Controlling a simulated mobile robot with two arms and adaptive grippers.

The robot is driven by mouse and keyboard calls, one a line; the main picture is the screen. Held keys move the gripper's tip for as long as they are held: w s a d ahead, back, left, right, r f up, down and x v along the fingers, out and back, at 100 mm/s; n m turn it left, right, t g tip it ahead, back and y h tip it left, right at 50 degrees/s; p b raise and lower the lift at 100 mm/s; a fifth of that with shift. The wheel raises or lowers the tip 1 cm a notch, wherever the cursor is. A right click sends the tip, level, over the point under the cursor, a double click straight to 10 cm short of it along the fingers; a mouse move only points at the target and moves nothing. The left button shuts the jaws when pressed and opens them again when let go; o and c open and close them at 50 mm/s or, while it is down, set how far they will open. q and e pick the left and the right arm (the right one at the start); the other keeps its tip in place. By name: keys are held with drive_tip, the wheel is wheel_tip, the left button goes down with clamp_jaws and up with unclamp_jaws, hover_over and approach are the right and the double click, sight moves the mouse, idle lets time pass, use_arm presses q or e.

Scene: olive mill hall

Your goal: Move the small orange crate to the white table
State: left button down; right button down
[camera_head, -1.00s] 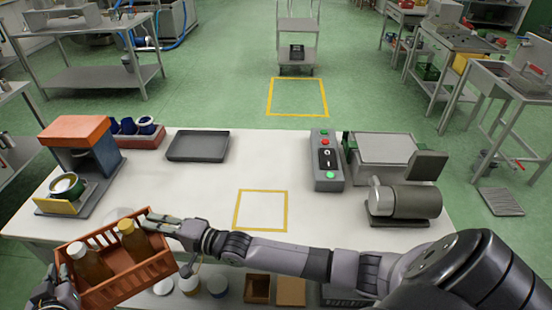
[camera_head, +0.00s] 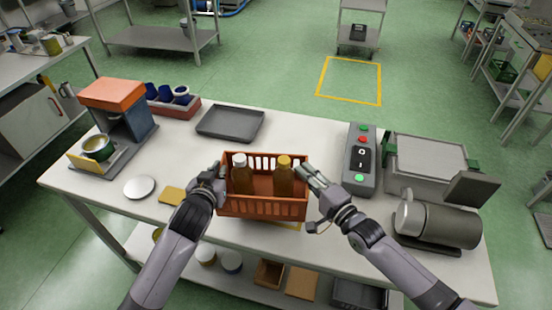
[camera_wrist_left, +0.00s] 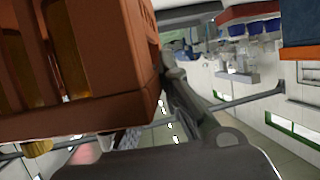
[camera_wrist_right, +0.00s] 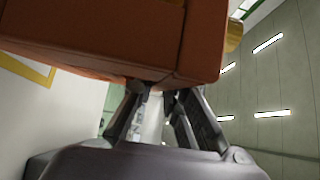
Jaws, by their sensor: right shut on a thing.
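The small orange crate (camera_head: 262,208) is level over the front middle of the white table (camera_head: 310,133). It holds a white-capped bottle (camera_head: 242,178) and a yellow-capped bottle (camera_head: 283,180), both upright. A bit of a yellow outline (camera_head: 290,225) shows below it; I cannot tell if the crate touches the tabletop. My right gripper (camera_head: 307,175) is shut on the crate's right end; the crate (camera_wrist_right: 120,30) fills the top of the right wrist view. My left gripper (camera_head: 217,175) is at its left end, a finger against the crate (camera_wrist_left: 80,60) in the left wrist view; its grip is unclear.
A dark tray (camera_head: 230,123) lies behind the crate. A button box (camera_head: 360,160) and a grey machine (camera_head: 435,215) stand at right. An orange-topped machine (camera_head: 115,120), a cup rack (camera_head: 172,103), a white disc (camera_head: 139,187) and a yellow block (camera_head: 172,195) are at left.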

use_arm(q)
drive_tip(key=shift+r, duration=0.15)
use_arm(e)
drive_tip(key=shift+r, duration=0.1)
use_arm(q)
drive_tip(key=shift+a, duration=0.15)
use_arm(e)
drive_tip(key=shift+a, duration=0.15)
